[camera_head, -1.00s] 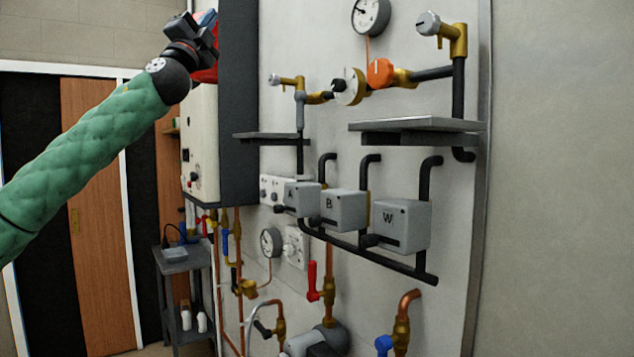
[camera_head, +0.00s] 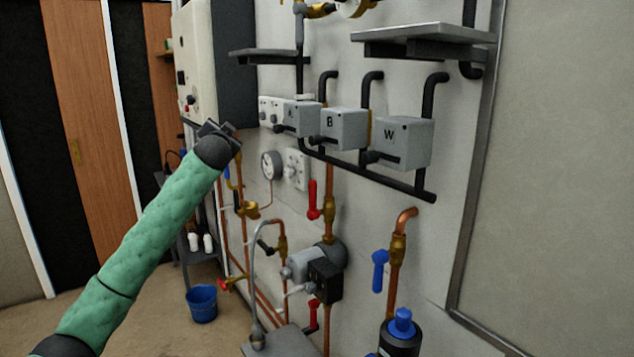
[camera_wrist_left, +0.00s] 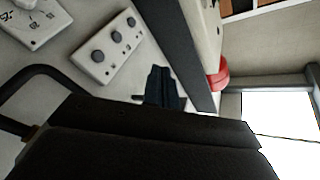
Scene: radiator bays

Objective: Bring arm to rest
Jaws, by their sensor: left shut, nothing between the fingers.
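My left arm in its green padded sleeve comes in from the lower left in the head view. Its left gripper (camera_head: 218,131) is at the arm's far end, in front of the lower edge of the white boiler and left of the grey box row. The fingers are mostly hidden behind the wrist there. In the left wrist view the dark fingers (camera_wrist_left: 162,88) are together with nothing between them. My right gripper is not in any view.
The white boiler (camera_head: 196,65) and grey valve boxes (camera_head: 345,130) are on the wall panel. Two shelves (camera_head: 425,36) jut out above. Pipes, a gauge (camera_head: 271,165) and a pump (camera_head: 322,262) sit lower. A blue bucket (camera_head: 202,304) stands on the floor.

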